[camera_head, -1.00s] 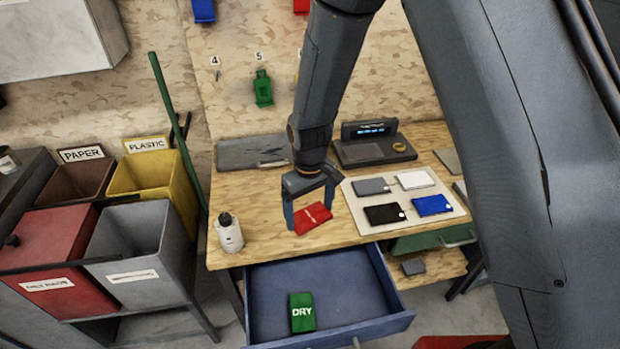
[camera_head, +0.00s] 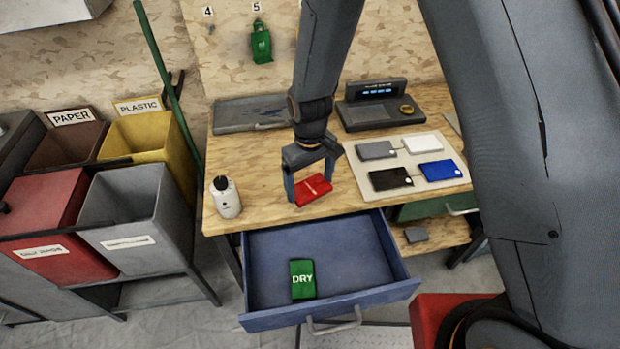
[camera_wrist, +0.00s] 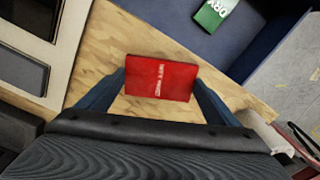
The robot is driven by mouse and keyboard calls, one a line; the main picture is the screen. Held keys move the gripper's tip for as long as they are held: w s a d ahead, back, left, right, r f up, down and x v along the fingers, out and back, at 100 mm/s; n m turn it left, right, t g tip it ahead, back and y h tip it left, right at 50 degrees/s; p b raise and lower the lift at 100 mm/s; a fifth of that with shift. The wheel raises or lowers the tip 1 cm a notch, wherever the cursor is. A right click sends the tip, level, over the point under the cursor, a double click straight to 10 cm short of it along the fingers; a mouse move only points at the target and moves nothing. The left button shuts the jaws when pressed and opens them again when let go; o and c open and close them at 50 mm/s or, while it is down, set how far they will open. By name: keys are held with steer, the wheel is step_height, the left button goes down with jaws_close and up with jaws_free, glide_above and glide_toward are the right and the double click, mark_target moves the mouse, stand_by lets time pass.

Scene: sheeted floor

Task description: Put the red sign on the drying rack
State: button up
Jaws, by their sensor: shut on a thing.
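The red sign (camera_head: 312,189) is a small flat red block with white lettering over the wooden bench top, near its front edge. My gripper (camera_head: 311,190) points down with its fingers on either side of the sign and is shut on it. In the wrist view the red sign (camera_wrist: 160,78) sits between the two blue-grey fingers. I cannot tell whether it touches the bench. A dark grey tray (camera_head: 250,112) lies at the back left of the bench. I cannot tell which thing is the drying rack.
An open blue drawer (camera_head: 345,245) juts out below, with a green DRY sign (camera_head: 302,280) in it. A white bottle (camera_head: 226,198) stands left on the bench. A pale board (camera_head: 408,148) with coloured cards lies right. A dark scale (camera_head: 378,108) stands behind. Bins (camera_head: 130,220) stand at left.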

steer(key=shift+f, duration=0.35)
steer(key=shift+f+b, duration=0.4)
steer(key=shift+f, duration=0.15)
steer(key=o, duration=0.9)
steer(key=shift+r+b, duration=1.05)
steer(key=shift+r, duration=2.85)
